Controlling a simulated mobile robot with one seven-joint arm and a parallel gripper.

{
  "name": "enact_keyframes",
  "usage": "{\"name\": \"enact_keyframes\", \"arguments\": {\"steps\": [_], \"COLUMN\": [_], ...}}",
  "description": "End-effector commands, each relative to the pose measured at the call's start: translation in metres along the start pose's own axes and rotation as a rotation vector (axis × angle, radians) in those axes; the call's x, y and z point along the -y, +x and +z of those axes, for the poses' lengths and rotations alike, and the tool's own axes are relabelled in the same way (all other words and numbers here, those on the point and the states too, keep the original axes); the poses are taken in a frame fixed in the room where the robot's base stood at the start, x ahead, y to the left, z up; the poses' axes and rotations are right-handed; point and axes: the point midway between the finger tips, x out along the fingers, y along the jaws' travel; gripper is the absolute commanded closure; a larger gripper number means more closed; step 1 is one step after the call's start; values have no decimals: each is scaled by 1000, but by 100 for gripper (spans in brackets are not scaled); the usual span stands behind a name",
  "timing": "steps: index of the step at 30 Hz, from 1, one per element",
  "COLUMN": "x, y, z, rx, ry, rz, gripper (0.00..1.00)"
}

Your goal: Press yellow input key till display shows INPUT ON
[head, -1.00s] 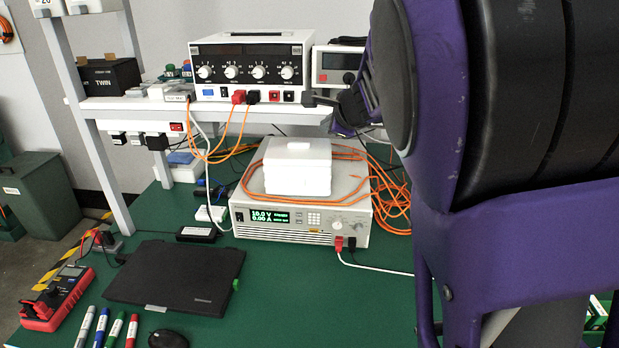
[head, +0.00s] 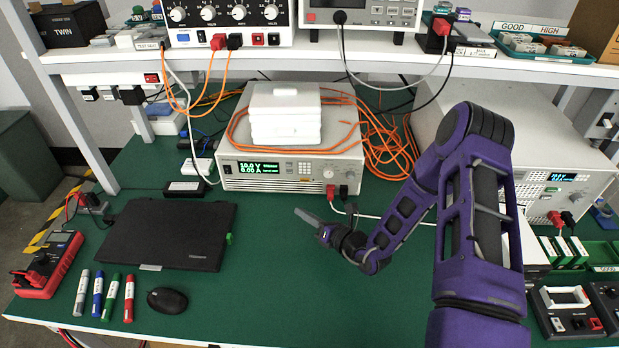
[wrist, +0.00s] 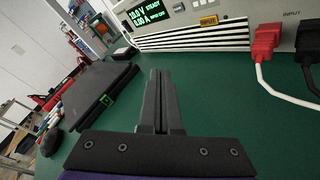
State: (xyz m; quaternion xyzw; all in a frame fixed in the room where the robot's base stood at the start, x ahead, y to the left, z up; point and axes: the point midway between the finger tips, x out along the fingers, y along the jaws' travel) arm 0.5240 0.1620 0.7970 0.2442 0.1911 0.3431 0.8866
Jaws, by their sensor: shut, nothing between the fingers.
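The grey bench instrument (head: 235,186) stands at the back of the green bench. Its green-lit display (head: 258,169) also shows in the wrist view (wrist: 150,13), reading about 10.0 V and 0.00 A with STEADY. A small line below STEADY looks like INPUT OFF, but it is tiny. The yellow key (wrist: 208,21) is on the front panel, right of the display, above the vent slots. My gripper (head: 298,211) is shut and empty, in front of the instrument and below its panel. Its fingers (wrist: 160,72) point toward the panel without touching the key.
Red and black plugs (wrist: 267,40) with cables stick out right of the key. A white block (head: 286,130) and orange cables lie on top of the instrument. A closed black laptop (head: 170,233) lies left. A shelf (head: 330,65) runs above. The bench in front is mostly clear.

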Motion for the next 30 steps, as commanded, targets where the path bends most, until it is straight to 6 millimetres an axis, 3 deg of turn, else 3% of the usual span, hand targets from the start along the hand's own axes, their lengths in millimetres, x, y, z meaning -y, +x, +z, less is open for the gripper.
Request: {"name": "enact_keyframes", "arguments": {"steps": [17,30], "x": [5,36], "y": [3,41], "z": [6,36], "rx": [46,46], "ry": [39,36], "rz": [-13,-14], "gripper": [100,100]}}
